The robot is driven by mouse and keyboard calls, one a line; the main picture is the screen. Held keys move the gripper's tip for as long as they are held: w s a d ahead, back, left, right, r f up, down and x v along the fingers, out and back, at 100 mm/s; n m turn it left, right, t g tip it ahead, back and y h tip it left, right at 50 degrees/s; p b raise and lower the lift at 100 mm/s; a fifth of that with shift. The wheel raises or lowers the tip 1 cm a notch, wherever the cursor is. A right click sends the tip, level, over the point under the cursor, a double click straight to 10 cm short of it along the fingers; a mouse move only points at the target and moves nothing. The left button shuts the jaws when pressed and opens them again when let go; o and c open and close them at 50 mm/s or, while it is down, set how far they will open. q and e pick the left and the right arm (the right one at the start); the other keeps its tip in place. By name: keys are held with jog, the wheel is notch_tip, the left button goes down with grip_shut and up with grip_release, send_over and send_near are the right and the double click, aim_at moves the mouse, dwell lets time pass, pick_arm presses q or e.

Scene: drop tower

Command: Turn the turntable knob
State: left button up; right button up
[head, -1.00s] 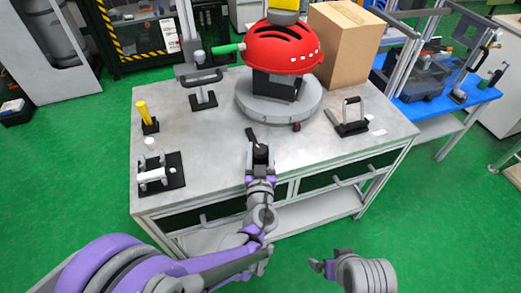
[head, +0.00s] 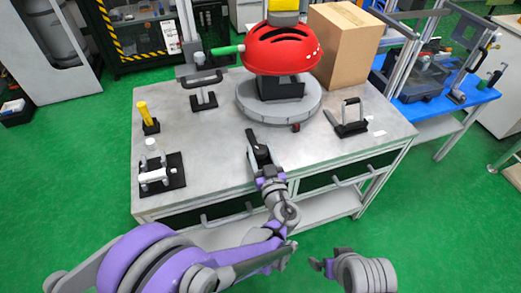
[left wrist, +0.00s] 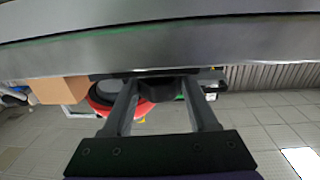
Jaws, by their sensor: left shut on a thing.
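The turntable (head: 247,103) is a grey round base near the back middle of the table. A red dome (head: 283,52) with dark slots stands over it on a dark block. My left gripper (head: 257,146) is over the table's front part, in front of the turntable. In the left wrist view its fingers (left wrist: 163,100) stand apart, with a dark knob-like piece (left wrist: 166,86) between their tips; the gripper is shut on it. In the head view the gripper mostly hides this piece. My right gripper (head: 322,266) is low, off the table's front; its jaw opening is unclear.
A cardboard box (head: 345,45) stands at the back right. A black-based handle fixture (head: 346,128) is at the right, a yellow post (head: 145,113) and a white-handled fixture (head: 157,178) at the left.

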pick_arm(q)
jog(key=n+g+y+p, duration=0.1)
jog(key=n+g+y, duration=0.1)
jog(key=n+y, duration=0.1)
jog(key=n+g+y+p, duration=0.1)
jog(key=n+g+y, duration=0.1)
jog(key=y, duration=0.3)
jog(key=shift+n+g, duration=0.3)
jog(key=shift+n, duration=0.2)
jog(key=shift+n+g+y+p, duration=0.6)
jog(key=shift+n+g+y, duration=1.5)
jog(key=shift+g, duration=0.8)
jog(key=shift+n+g, duration=0.3)
jog(key=o, duration=1.4)
jog(key=shift+a, duration=0.1)
jog(key=shift+c, duration=0.2)
jog(key=v, duration=1.1)
jog(key=shift+p, duration=0.3)
